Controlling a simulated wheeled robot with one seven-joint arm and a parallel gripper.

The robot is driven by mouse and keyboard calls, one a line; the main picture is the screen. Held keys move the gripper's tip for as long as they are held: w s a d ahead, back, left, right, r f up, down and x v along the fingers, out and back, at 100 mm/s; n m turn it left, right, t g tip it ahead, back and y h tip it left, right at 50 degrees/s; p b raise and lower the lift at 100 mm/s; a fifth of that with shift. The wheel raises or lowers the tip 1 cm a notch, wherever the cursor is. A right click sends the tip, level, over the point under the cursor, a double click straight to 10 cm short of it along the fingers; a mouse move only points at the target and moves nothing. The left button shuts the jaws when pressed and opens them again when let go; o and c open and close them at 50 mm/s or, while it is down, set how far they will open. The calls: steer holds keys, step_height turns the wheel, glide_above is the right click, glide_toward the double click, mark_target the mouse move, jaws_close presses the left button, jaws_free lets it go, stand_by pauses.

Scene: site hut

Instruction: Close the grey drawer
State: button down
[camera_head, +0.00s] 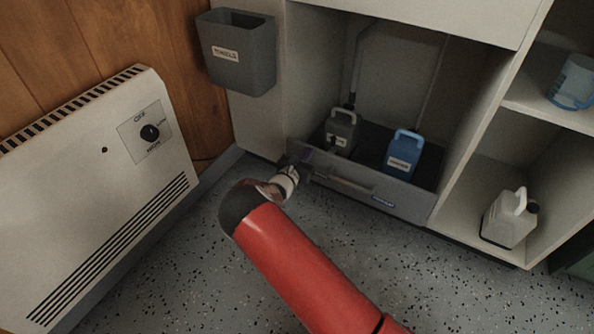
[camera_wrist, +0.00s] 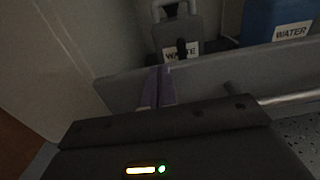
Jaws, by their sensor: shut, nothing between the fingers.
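The grey drawer (camera_head: 385,194) is at the bottom of the white cabinet and stands open, with a bar handle (camera_head: 343,184) across its front. In it are a grey jug (camera_head: 341,131) and a blue jug (camera_head: 404,155). My gripper (camera_head: 300,165) is shut and empty at the left end of the drawer front, left of the handle. In the wrist view, the shut fingers (camera_wrist: 158,88) lie against or just before the drawer front (camera_wrist: 125,90); I cannot tell if they touch.
A white heater (camera_head: 90,190) stands at the left. A grey towels bin (camera_head: 237,50) hangs on the cabinet side above my gripper. Open shelves at the right hold a white jug (camera_head: 509,218) and a blue container (camera_head: 573,82). The speckled floor before the drawer is clear apart from my arm.

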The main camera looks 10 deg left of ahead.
steer(key=x, duration=0.3)
steer(key=shift+a+r+b, duration=0.1)
steer(key=shift+r+b, duration=0.05)
steer(key=shift+b, duration=0.25)
steer(key=shift+r, duration=0.1)
